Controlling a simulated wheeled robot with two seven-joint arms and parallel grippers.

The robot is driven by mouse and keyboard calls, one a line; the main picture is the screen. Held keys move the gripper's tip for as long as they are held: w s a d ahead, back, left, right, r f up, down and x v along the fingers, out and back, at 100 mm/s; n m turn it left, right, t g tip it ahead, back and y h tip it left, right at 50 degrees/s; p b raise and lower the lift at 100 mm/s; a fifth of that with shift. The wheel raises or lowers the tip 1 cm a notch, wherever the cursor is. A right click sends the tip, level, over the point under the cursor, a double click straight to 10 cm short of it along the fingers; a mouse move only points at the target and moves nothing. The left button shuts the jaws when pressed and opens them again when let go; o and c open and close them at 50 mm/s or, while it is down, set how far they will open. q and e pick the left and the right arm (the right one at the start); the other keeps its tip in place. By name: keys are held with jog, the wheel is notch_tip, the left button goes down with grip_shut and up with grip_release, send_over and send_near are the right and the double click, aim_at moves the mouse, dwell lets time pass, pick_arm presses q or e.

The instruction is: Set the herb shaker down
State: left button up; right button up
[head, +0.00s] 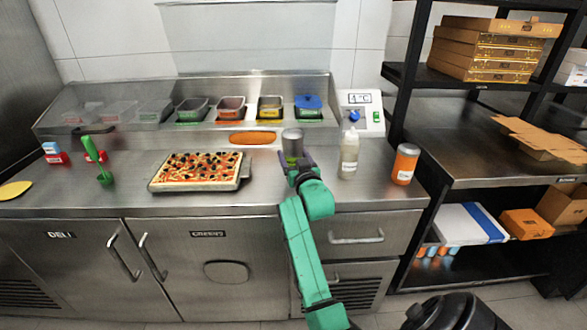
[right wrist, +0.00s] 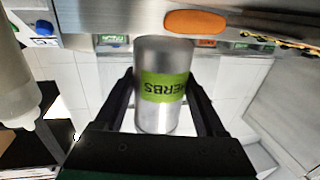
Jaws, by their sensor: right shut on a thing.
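The herb shaker (head: 292,145) is a silver metal cylinder with a green band. In the right wrist view the shaker (right wrist: 163,85) shows the word HERBS upside down in that picture. My right gripper (right wrist: 165,98) has one black finger on each side of the shaker and is shut on it. In the head view my right gripper (head: 298,163) is over the counter (head: 265,180), between the pizza and a clear bottle. The shaker looks upright there; I cannot tell if its base touches the counter. My left gripper is not in view.
A pizza (head: 198,171) lies on a tray to the left. A clear squeeze bottle (head: 348,154) and an orange-filled jar (head: 404,164) stand to the right. An orange oval (head: 252,138) and topping bins (head: 231,107) are behind. A green-handled tool (head: 99,167) is at far left.

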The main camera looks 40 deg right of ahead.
notch_tip(320, 180, down, 4)
jog(key=shift+f, duration=0.15)
jog(key=shift+f, duration=0.15)
jog(key=o, duration=1)
jog(key=shift+c, duration=0.2)
